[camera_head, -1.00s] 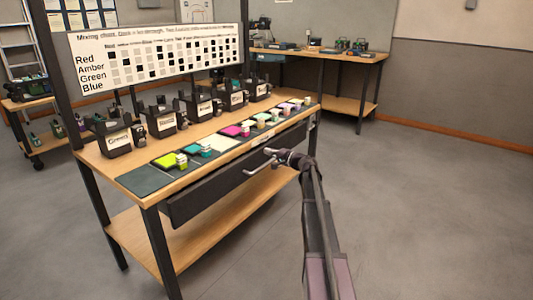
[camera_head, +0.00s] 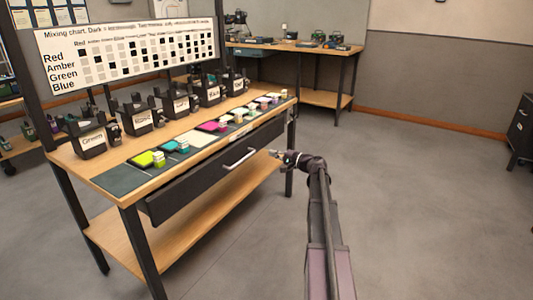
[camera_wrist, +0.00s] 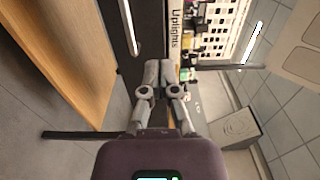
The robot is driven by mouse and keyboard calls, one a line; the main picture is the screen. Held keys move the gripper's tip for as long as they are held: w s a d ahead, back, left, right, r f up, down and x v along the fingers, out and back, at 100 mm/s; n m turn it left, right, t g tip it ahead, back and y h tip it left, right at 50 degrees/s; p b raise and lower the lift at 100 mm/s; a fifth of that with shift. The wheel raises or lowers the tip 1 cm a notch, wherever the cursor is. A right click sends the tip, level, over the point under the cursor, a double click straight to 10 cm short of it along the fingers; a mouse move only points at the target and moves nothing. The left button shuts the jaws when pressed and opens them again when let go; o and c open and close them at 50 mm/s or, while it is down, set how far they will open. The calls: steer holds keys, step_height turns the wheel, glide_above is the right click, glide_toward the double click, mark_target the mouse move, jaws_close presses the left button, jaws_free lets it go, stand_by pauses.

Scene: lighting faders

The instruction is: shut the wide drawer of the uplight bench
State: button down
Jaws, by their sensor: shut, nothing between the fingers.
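The uplight bench (camera_head: 100,170) stands left of centre in the head view, and its "Uplights" label (camera_wrist: 175,28) shows in the wrist view. The wide dark drawer (camera_head: 190,188) runs under its top; I cannot tell for certain how far its front stands out. Its pale bar handle (camera_head: 240,158) also shows at the top of the wrist view (camera_wrist: 130,27). My gripper (camera_head: 276,153) is right of the handle in the head view, apart from it. In the wrist view my gripper (camera_wrist: 159,68) has its fingers together and holds nothing.
Labelled black lights (camera_head: 137,119) and coloured swatches with small blocks (camera_head: 213,126) cover the bench top. A lower shelf (camera_head: 180,230) lies below the drawer. A second bench (camera_head: 300,47) stands at the back. A dark cabinet (camera_head: 521,130) is at the right. Open floor lies between.

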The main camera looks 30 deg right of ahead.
mark_target(243, 160)
steer(key=shift+s, duration=0.1)
steer(key=c, duration=0.7)
jaws_free()
steer(key=shift+s+a, duration=0.15)
steer(key=shift+o, duration=0.3)
steer(key=a, duration=0.1)
steer(key=s+a+f+g+p, duration=0.1)
steer(key=s+h, duration=0.1)
steer(key=shift+a+f+g+p, duration=0.25)
steer(key=shift+a+g+p, duration=0.1)
steer(key=shift+a+g, duration=0.05)
steer(key=shift+s+a+f, duration=0.1)
steer(key=shift+s+f, duration=0.05)
steer(key=shift+f, duration=0.15)
steer(key=shift+b+x, duration=1.4)
steer(key=shift+x, duration=5.5)
steer(key=shift+f, duration=0.15)
jaws_close()
